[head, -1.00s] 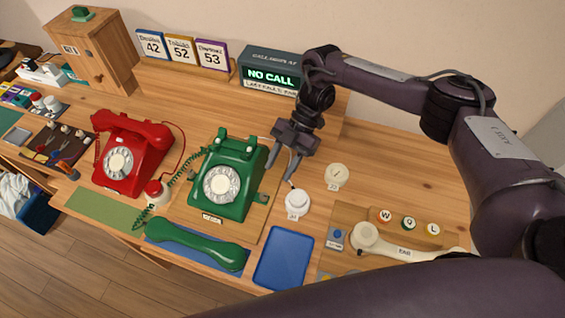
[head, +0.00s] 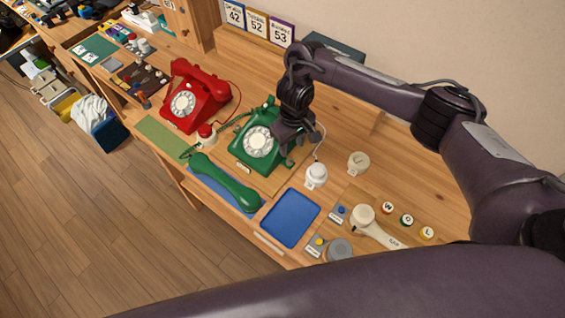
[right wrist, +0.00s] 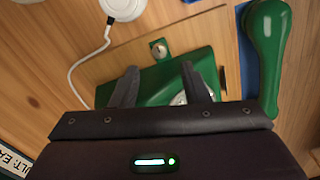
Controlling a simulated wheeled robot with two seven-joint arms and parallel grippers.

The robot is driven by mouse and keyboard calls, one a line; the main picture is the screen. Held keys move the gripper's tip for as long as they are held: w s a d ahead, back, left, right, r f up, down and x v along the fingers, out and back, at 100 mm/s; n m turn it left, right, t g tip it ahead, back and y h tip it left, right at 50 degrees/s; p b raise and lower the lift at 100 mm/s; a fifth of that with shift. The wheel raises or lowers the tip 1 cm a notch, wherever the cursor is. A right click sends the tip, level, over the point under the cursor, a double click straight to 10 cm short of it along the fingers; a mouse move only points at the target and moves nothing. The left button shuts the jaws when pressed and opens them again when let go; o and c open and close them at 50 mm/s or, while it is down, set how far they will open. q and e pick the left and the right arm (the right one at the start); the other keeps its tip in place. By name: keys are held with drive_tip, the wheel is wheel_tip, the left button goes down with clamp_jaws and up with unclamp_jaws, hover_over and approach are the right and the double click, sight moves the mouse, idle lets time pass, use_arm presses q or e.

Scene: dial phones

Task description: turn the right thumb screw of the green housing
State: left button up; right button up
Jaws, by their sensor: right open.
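The green housing (head: 250,153) of the dial phone, with its white dial (head: 258,141), stands on a wooden board. My right gripper (head: 284,146) is over its right side, covering part of it. In the right wrist view the gripper (right wrist: 160,82) is open, its two fingers apart over the green housing (right wrist: 152,96). A small green tab with a round metal screw (right wrist: 158,48) sticks out from the housing's edge, just beyond the fingertips and roughly between them. Nothing shows between the fingers but the housing. My left gripper is not in view.
The green handset (head: 226,183) lies in front of the housing, and the red phone (head: 196,97) stands to its left. A white round piece with a cord (head: 316,174) is close on the right. A blue tray (head: 291,218) lies at the front edge.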

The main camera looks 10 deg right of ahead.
sight(290, 160)
drive_tip(key=shift+a+r+m, duration=0.1)
drive_tip(key=shift+m, duration=0.2)
drive_tip(key=shift+f, duration=0.3)
wheel_tip(290, 160, down, 3)
drive_tip(key=shift+w+r+b, duration=0.1)
drive_tip(key=shift+w+b, duration=0.05)
drive_tip(key=shift+b, duration=0.5)
wheel_tip(290, 160, down, 3)
drive_tip(key=shift+f, duration=0.2)
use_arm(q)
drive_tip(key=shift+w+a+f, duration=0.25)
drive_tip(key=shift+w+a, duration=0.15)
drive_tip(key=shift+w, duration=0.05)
use_arm(e)
drive_tip(key=shift+f, duration=0.55)
clamp_jaws()
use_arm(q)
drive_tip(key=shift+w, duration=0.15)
